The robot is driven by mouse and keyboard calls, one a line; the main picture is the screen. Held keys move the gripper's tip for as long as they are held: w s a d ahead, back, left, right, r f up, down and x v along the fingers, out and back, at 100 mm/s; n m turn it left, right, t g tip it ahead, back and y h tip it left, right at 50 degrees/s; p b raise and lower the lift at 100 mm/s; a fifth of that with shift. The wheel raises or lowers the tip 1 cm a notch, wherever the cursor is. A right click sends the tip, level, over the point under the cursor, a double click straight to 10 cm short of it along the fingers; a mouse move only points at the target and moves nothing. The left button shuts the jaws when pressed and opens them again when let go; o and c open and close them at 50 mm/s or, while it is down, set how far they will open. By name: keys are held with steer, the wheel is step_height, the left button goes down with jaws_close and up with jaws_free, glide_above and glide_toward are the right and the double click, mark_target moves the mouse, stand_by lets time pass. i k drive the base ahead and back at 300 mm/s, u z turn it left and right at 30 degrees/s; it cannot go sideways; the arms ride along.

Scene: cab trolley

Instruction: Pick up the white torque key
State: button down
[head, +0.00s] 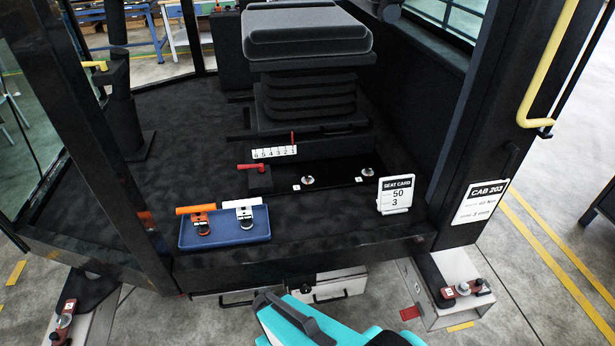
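The white torque key (245,209) is in the right part of a shallow blue tray (226,237) at the front left of the cab floor. It has a white handle bar on top and a metal and dark body below. An orange torque key (199,215) of similar shape is beside it on the left. Only teal and dark parts of my own arm show at the bottom centre, in front of and below the cab sill. I can make out no gripper fingers there, and nothing of mine touches the tray.
A black seat (305,35) on bellows stands behind. A red-handled lever (262,168), a number strip (274,152) and a seat card (395,194) reading 50 and 3 are nearby. Dark cab posts flank the opening; a yellow handrail (545,65) is at right. The floor left of the seat is clear.

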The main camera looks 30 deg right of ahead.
mark_target(243, 208)
steer(key=u, duration=0.45)
steer(key=k, duration=1.35)
steer(key=u, duration=0.6)
steer(key=i, duration=1.25)
steer(key=u, duration=0.45)
